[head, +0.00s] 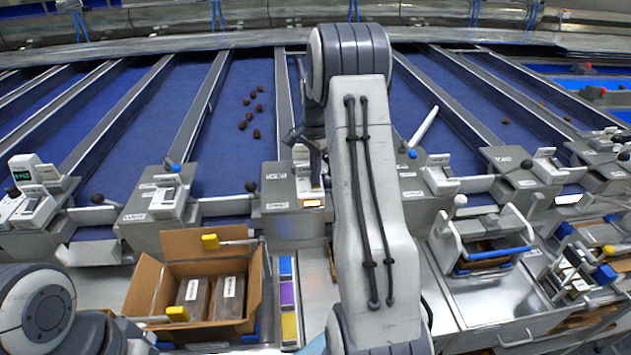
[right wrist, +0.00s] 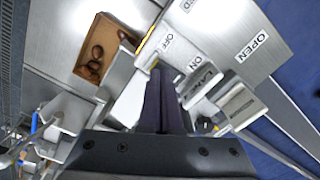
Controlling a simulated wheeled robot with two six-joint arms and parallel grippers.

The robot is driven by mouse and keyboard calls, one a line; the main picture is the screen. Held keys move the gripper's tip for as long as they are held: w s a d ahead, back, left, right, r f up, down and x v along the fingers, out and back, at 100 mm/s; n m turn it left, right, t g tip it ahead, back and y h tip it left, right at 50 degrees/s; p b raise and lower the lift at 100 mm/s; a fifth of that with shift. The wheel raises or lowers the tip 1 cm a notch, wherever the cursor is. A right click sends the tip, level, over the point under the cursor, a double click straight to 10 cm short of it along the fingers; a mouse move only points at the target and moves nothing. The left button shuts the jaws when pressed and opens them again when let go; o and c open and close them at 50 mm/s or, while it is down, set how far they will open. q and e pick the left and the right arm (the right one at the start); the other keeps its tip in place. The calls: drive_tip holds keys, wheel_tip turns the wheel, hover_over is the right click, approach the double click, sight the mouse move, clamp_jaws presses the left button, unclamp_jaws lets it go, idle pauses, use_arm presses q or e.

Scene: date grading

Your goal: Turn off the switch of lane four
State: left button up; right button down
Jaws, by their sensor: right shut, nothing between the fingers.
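My right gripper (head: 315,175) points down at a white switch box (head: 301,158) on a grey lane unit (head: 285,190) in the middle of the head view. In the right wrist view its dark fingers (right wrist: 158,75) are shut together and empty, with the tips at the box (right wrist: 178,48) marked OFF and ON. Whether the tips touch it I cannot tell. A LANE label (right wrist: 207,78) shows beside it, but its number is not readable. The switch's own position is hidden or unclear. My left gripper is out of view.
Blue lanes (head: 140,110) run back between metal dividers. A lever with a black knob (head: 251,187) stands left of the unit. An open cardboard box (head: 140,290) with packs is at the front left. A metal frame with a blue bar (head: 500,253) stands at the right.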

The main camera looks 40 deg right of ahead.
drive_tip(key=shift+f+b, duration=0.4)
drive_tip(key=shift+f, duration=0.35)
idle(0.3)
wheel_tip(320, 180, up, 7)
drive_tip(key=p, duration=0.6)
drive_tip(key=shift+r, duration=0.1)
idle(0.5)
